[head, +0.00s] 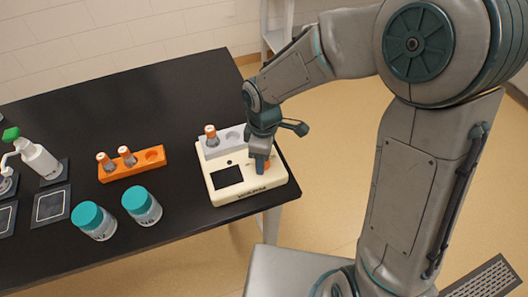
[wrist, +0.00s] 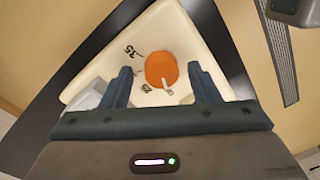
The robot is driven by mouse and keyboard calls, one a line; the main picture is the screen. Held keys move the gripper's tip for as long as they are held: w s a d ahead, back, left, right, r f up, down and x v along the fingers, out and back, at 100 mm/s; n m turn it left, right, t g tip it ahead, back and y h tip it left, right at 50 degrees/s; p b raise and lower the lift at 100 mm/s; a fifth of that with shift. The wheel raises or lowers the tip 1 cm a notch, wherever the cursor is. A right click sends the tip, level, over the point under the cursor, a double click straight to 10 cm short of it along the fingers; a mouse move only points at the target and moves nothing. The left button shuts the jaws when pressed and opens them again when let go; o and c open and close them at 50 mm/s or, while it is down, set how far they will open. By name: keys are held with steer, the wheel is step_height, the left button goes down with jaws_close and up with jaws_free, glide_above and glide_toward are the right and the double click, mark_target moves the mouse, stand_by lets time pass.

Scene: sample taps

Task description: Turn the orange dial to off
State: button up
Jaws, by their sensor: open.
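The orange dial (wrist: 160,68) is round with a white pointer line, on the cream face of a device (wrist: 180,32) with dark printed marks. In the wrist view the pointer points down and slightly right. My gripper (wrist: 165,82) is open, with one finger on each side of the dial. The fingers look apart from it. In the head view my gripper (head: 260,168) is over the right part of the device (head: 220,199), and only a sliver of the dial (head: 267,165) shows beside it. The device also has a dark screen (head: 227,177).
A grey rack (head: 222,149) with an orange-capped vial sits on the device's back. An orange rack (head: 153,167) with two vials, two teal-lidded jars (head: 141,205) and a spray bottle (head: 38,159) stand left on the black table (head: 85,110). The device is near the table's right corner.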

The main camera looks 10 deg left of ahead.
step_height(320, 180, up, 14)
steer(key=shift+w, duration=0.4)
steer(key=shift+f, duration=0.1)
stand_by(0.3)
